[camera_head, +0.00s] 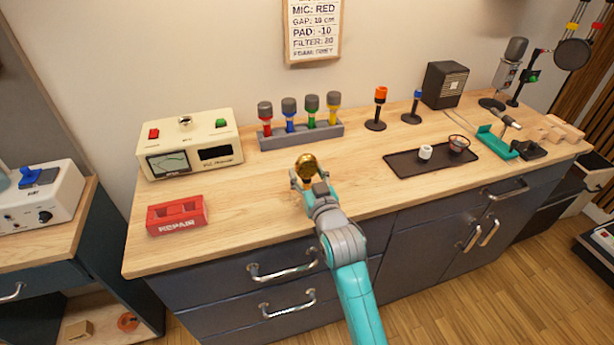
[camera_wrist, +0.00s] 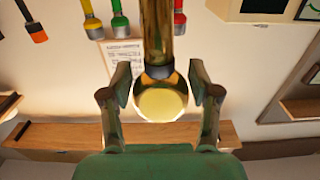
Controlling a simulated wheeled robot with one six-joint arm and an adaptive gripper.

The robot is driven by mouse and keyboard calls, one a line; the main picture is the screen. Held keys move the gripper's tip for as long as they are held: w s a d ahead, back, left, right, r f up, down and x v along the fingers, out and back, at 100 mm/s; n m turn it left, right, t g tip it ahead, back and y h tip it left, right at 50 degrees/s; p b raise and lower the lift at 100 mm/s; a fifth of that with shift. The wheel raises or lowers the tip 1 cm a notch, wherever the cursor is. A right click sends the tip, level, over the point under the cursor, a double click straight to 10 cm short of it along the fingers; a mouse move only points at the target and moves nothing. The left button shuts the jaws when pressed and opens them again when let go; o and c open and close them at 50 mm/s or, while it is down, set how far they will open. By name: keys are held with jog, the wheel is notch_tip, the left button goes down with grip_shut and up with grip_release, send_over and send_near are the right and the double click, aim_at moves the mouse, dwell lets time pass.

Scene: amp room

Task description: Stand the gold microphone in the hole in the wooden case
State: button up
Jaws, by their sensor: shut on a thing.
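The gold microphone (camera_head: 306,164) is in my gripper (camera_head: 308,182) above the front middle of the wooden counter. Its round gold end is uppermost in the head view, and the lower part is hidden by the gripper. In the wrist view the gold microphone (camera_wrist: 160,103) lies between the two fingers of my gripper (camera_wrist: 160,88), with a dark collar and a long gold shaft. I cannot make out a wooden case with a hole for certain; pale wooden pieces (camera_head: 557,129) sit at the counter's far right.
A grey rack (camera_head: 302,137) with several coloured microphones stands behind the gripper. A cream meter box (camera_head: 190,145) and red REPAIR holder (camera_head: 177,215) are to the left. A dark tray (camera_head: 410,168) with small cups is to the right. Bare counter surrounds the gripper.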

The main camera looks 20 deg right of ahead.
jog(key=shift+f, duration=0.4)
jog(key=shift+f, duration=0.1)
jog(key=o, duration=1.4)
jog(key=s, duration=1.2)
